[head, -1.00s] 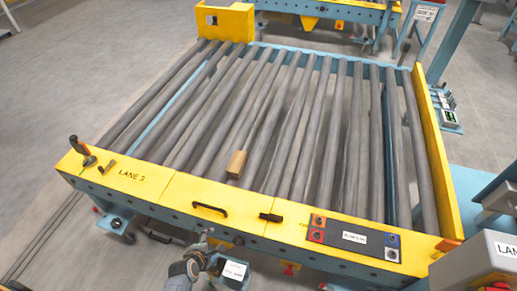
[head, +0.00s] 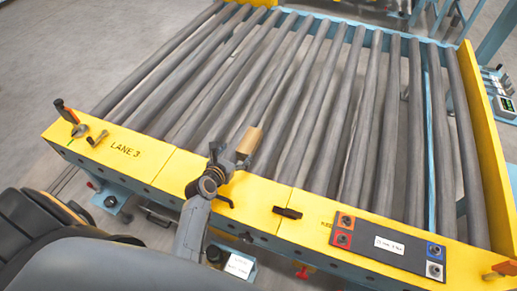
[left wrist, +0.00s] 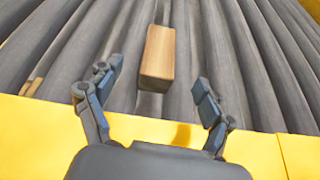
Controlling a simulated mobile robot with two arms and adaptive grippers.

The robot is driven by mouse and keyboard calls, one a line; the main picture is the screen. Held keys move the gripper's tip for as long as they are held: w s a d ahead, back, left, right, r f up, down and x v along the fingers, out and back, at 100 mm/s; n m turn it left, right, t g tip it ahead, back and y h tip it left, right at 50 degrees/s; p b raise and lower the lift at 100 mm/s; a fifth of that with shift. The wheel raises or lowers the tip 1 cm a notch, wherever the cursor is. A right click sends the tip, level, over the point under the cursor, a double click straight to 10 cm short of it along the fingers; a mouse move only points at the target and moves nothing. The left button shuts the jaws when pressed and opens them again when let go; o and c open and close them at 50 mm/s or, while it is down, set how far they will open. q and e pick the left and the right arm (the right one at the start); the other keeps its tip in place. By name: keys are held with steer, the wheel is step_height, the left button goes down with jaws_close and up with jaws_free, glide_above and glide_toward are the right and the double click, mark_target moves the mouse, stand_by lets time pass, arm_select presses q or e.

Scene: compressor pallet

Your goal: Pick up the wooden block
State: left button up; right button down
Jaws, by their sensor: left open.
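The wooden block (head: 249,141) is a light brown rectangular piece lying on the grey rollers, near the yellow front rail. In the left wrist view the block (left wrist: 158,58) lies lengthwise, a little beyond and between the fingertips. My left gripper (head: 228,160) reaches over the front rail just short of the block. In the left wrist view my left gripper (left wrist: 152,85) is open and empty, with a finger on each side of the block's near end. Whether a finger touches the block cannot be told. My right gripper is not in view.
The yellow front rail (head: 150,178) bears a black handle (head: 288,212), a button panel (head: 388,246) and an orange-handled tool (head: 68,115) at the left end. A yellow side guard (head: 483,140) stands at the right.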

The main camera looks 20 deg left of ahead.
arm_select(q)
steer(key=n+b, duration=0.1)
steer(key=b, duration=0.2)
glide_toward(253, 133)
steer(key=w, duration=0.1)
steer(key=w+f, duration=0.2)
steer(key=shift+a+t, duration=0.25)
steer(key=shift+t, duration=0.05)
steer(key=shift+b+x, duration=0.45)
steer(key=shift+x, duration=0.35)
steer(key=b+x, duration=0.1)
steer(key=x, duration=0.3)
steer(key=shift+d+f+b, duration=0.2)
steer(key=shift+b, duration=0.2)
steer(key=shift+w, duration=0.15)
steer(key=c, duration=1.3)
steer(key=shift+c, duration=0.5)
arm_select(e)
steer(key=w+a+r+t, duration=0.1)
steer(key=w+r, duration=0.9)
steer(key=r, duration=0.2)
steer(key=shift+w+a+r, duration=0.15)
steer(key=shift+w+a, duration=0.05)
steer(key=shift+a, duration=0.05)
arm_select(q)
steer(key=shift+r, duration=0.2)
